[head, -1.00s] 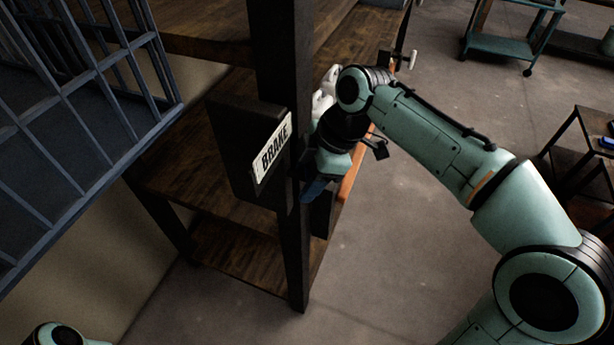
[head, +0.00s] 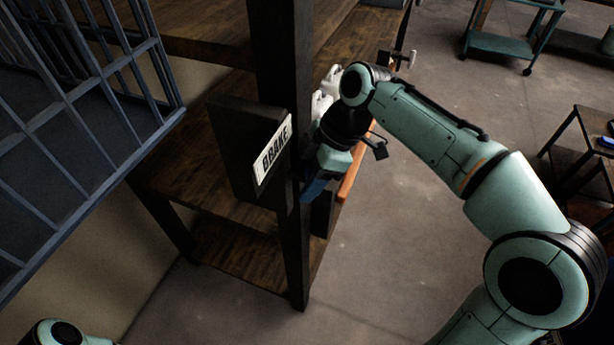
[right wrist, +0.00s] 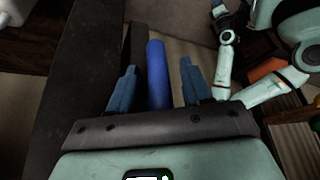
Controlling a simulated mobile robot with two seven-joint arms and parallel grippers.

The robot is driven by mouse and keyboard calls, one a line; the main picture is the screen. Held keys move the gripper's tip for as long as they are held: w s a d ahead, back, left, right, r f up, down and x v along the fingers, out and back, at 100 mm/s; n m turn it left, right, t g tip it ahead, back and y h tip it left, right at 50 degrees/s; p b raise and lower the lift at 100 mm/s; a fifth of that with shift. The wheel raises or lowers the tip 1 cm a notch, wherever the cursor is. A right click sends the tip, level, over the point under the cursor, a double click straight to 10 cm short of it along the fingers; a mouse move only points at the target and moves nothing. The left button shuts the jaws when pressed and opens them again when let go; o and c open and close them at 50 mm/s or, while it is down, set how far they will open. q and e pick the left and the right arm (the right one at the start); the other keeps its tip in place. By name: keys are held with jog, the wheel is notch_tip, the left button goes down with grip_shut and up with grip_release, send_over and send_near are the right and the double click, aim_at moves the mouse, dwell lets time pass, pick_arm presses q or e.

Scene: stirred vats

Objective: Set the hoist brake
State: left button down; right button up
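The dark brake box (head: 232,150) with a white BRAKE label (head: 272,148) is fixed to a dark shelf post in the head view. My right gripper (head: 313,190) is behind and beside that post, its fingertips partly hidden. In the right wrist view, a blue cylindrical handle (right wrist: 157,75) stands between the two fingers of my right gripper (right wrist: 158,82). The fingers are apart, with a gap on each side of the handle. What the handle is attached to is hidden. My left gripper is not seen; only part of my left arm shows at the head view's bottom left.
The shelf post (head: 283,75) and wooden shelves (head: 185,165) are close to my right gripper. White jugs (head: 322,100) stand behind my wrist. A blue barred cage (head: 75,120) is at the left. Floor (head: 400,240) is clear around my right forearm. A teal cart (head: 505,50) stands farther back.

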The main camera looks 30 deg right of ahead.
pick_arm(q)
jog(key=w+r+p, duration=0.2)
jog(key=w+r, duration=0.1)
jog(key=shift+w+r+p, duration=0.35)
jog(key=shift+p, duration=0.05)
pick_arm(e)
jog(key=v, duration=1.3)
jog(key=shift+s+d+r, duration=0.1)
jog(key=shift+r, duration=0.05)
